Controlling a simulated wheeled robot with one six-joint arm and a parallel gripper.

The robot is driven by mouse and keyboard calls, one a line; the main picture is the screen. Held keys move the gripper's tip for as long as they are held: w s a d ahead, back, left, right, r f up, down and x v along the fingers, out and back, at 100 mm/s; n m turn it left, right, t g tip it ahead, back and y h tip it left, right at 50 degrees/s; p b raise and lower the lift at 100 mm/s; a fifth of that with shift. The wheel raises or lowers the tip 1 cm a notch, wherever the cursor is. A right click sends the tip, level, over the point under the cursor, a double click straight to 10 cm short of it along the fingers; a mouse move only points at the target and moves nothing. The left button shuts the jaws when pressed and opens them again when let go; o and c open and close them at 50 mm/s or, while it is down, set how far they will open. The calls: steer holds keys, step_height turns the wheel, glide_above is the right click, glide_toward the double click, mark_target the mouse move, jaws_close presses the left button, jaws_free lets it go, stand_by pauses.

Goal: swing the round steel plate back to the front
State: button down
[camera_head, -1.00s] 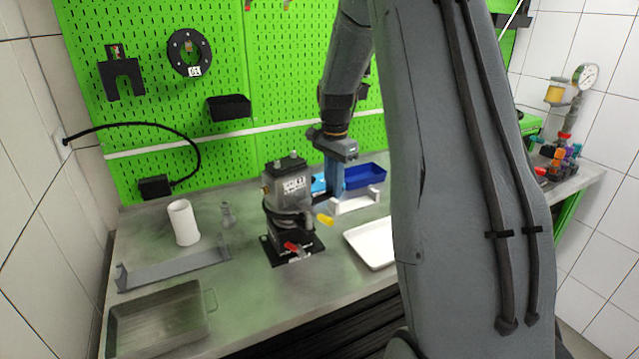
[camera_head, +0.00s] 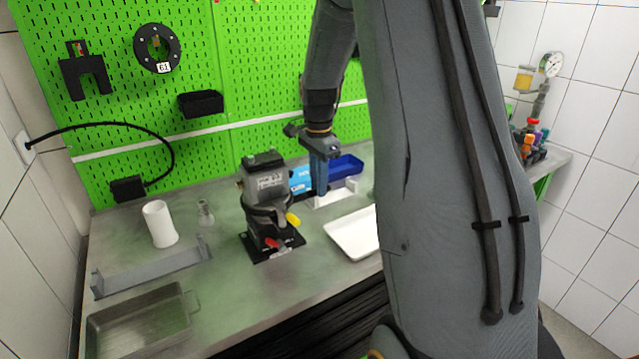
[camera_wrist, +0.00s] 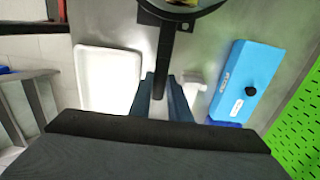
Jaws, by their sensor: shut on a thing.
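The grey pump unit (camera_head: 266,190) stands upright on a black base plate (camera_head: 272,246), with a yellow handle (camera_head: 293,219) and a red handle (camera_head: 272,243) low on it. My gripper (camera_head: 320,188) is right of the pump, pointing down. In the wrist view my gripper (camera_wrist: 163,85) is shut on a dark bar (camera_wrist: 166,45). The bar runs up to a dark round part (camera_wrist: 190,12), cut off by the picture's top edge. I cannot tell whether this is the round steel plate; no bare steel disc shows clearly.
A white tray (camera_head: 354,233) lies right of the pump. A blue box (camera_wrist: 246,82) and a blue bin (camera_head: 345,167) are behind my gripper. A white cylinder (camera_head: 160,224), grey bracket (camera_head: 152,270) and metal pan (camera_head: 140,323) stand left.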

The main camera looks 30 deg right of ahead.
steer(key=shift+w+d+r, duration=0.1)
steer(key=c, duration=1.7)
jaws_free()
steer(key=shift+o, duration=0.2)
steer(key=shift+r+b, duration=1.2)
steer(key=shift+r, duration=2.65)
